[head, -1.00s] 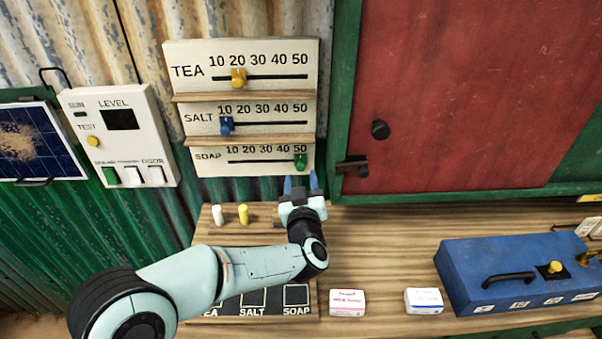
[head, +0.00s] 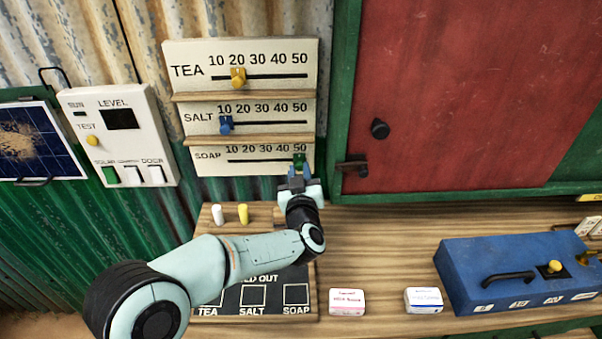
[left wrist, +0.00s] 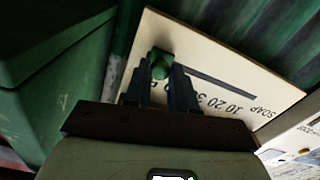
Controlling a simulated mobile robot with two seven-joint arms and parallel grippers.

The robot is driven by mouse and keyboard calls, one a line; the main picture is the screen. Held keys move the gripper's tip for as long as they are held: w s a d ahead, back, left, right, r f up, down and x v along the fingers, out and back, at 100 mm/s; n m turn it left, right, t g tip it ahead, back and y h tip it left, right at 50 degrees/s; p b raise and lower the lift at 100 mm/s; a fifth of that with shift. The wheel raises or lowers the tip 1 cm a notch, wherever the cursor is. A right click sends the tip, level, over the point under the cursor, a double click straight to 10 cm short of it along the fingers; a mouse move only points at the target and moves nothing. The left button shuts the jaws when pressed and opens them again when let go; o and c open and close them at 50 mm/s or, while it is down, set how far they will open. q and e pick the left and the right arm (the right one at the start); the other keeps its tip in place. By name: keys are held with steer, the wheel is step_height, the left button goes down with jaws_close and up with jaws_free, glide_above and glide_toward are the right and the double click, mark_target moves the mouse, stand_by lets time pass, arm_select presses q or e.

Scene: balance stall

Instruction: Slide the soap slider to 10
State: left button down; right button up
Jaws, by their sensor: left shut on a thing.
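The soap slider's green knob (head: 299,159) is at the right end of its slot, under the 50 on the soap scale (head: 240,167). My left gripper (head: 299,171) has come up to it from below and is shut on it. In the left wrist view the blue fingers (left wrist: 161,84) stand on either side of the green knob (left wrist: 160,64). The yellow tea knob (head: 238,77) is near 20 and the blue salt knob (head: 226,124) is near 10. My right gripper is not in view.
A red door in a green frame (head: 340,100) is just right of the scales, with a dark latch (head: 352,168). Wooden ledges (head: 243,141) run between the scales. White and yellow pegs (head: 243,214) stand below on the counter. A blue box (head: 500,270) is at the right.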

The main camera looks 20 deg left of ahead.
arm_select(q)
steer(key=b, duration=0.5)
glide_toward(232, 161)
steer(key=w, duration=0.4)
steer(key=shift+w+a+f, duration=0.15)
steer(key=shift+w+a, duration=0.2)
steer(key=shift+a, duration=0.05)
steer(key=shift+s+a, duration=0.15)
steer(key=shift+a, duration=0.15)
steer(key=shift+s+a, duration=0.1)
steer(key=shift+a, duration=0.2)
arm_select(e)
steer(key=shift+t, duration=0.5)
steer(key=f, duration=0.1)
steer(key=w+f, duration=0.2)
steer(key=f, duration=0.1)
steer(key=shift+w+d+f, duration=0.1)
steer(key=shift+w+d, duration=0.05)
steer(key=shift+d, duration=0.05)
arm_select(q)
steer(key=c, duration=0.9)
jaws_free()
steer(key=shift+s+a, duration=0.1)
steer(key=shift+c, duration=0.2)
